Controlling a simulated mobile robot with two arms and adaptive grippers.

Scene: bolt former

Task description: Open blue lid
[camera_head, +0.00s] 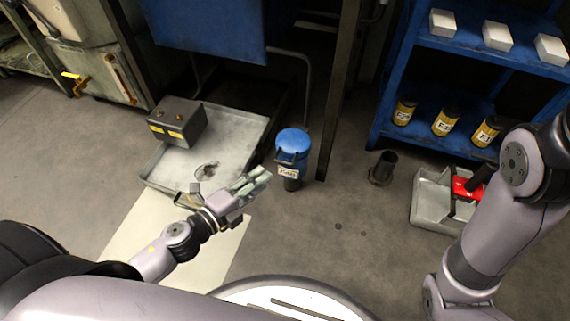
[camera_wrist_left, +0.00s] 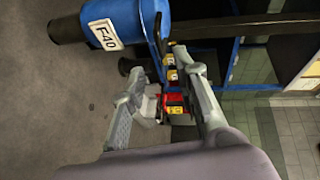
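A blue canister with a blue lid (camera_head: 292,140) and a white F-40 label (camera_head: 288,172) stands upright on the floor, and the lid looks shut. A dark handle crosses its near side. In the left wrist view the blue canister body (camera_wrist_left: 139,18) and its label (camera_wrist_left: 103,34) show sideways at the top. My left gripper (camera_head: 256,180) is just left of and nearer than the canister, apart from it. In the left wrist view the gripper (camera_wrist_left: 167,76) has its fingers spread with nothing between them. My right arm shows at the right, but its gripper is out of view.
A metal tray (camera_head: 232,123) holding a grey box (camera_head: 177,121) lies left of the canister. A black cup (camera_head: 382,168), a grey bin (camera_head: 428,200) with a red item (camera_head: 462,189), and a blue shelf (camera_head: 395,84) are to the right.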

